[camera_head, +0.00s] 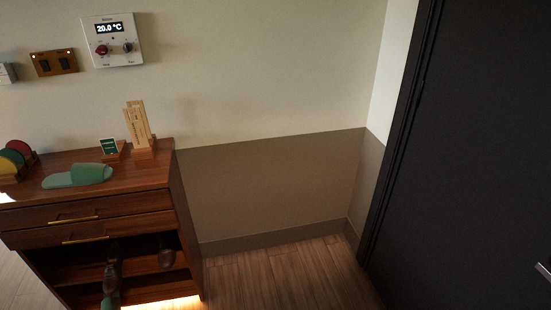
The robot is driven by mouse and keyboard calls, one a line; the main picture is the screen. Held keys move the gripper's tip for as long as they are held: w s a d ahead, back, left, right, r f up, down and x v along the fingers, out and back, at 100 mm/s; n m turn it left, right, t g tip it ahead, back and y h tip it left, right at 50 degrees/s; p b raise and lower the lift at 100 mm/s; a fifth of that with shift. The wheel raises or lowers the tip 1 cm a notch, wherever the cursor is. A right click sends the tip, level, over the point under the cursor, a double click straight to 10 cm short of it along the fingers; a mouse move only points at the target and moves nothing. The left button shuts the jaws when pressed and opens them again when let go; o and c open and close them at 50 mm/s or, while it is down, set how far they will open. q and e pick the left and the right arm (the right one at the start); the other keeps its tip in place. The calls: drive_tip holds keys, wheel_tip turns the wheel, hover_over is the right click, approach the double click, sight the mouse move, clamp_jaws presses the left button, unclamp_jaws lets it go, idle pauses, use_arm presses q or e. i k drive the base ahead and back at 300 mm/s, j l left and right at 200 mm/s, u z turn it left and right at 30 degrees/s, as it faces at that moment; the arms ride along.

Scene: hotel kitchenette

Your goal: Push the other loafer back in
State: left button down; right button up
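A wooden shoe cabinet (187,240) stands at the lower left against the wall, with open shelves under two drawers. One dark brown loafer (166,254) sits toward the right of the upper open shelf. Another dark brown shoe, seemingly the other loafer (111,277), is further left, and its toe reaches lower in the picture, in front of a shelf edge. Both are small and dim, so how far each sticks out is hard to tell. Neither of my grippers is in view.
A green slipper (78,176), a small green sign (110,149), a wooden stand (139,126) and coloured discs (15,158) are on the cabinet top. A green item (109,301) shows low in the cabinet. The floor (285,275) right of it is clear, up to a dark door (465,160).

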sight(112, 281)
drive_tip(key=u, duration=1.35)
